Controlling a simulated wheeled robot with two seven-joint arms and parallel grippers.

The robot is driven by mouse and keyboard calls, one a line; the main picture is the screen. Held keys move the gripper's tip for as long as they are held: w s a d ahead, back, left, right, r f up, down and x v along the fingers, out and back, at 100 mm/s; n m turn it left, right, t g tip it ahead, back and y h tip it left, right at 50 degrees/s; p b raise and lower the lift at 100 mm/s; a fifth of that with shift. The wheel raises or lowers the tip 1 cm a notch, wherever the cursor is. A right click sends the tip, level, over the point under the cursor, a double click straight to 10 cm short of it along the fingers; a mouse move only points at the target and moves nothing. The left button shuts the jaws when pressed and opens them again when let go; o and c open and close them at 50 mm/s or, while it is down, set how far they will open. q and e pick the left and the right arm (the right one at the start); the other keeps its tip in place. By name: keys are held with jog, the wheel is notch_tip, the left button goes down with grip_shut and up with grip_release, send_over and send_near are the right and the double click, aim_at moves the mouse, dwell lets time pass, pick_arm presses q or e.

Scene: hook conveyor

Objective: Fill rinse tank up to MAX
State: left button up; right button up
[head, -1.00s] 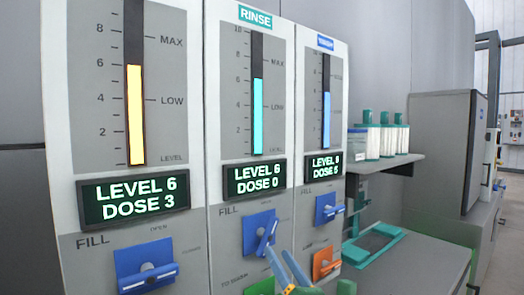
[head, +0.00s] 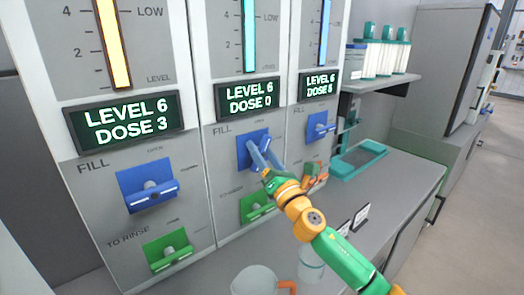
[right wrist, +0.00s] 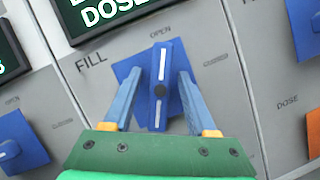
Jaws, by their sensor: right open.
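The rinse tank's column is the middle one, with its teal gauge bar (head: 248,28) and a display (head: 247,97) reading LEVEL 6, DOSE 0. The top of the gauge and its MAX mark are out of the head view. Below the display is the rinse FILL valve with a blue plate (head: 244,152). Its blue handle (right wrist: 160,105) stands upright, towards OPEN, in the right wrist view. My right gripper (head: 261,150) is open at this handle. Its blue fingers (right wrist: 160,76) lie one on each side, with visible gaps. My left gripper is not in view.
The left column's blue FILL valve (head: 149,188) and the right column's (head: 319,126) have level handles. A green valve (head: 167,252) sits below the left one. A pitcher (head: 258,280) and a glass container (head: 311,263) stand in front. A shelf (head: 372,85) holds canisters.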

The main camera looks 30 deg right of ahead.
grip_shut()
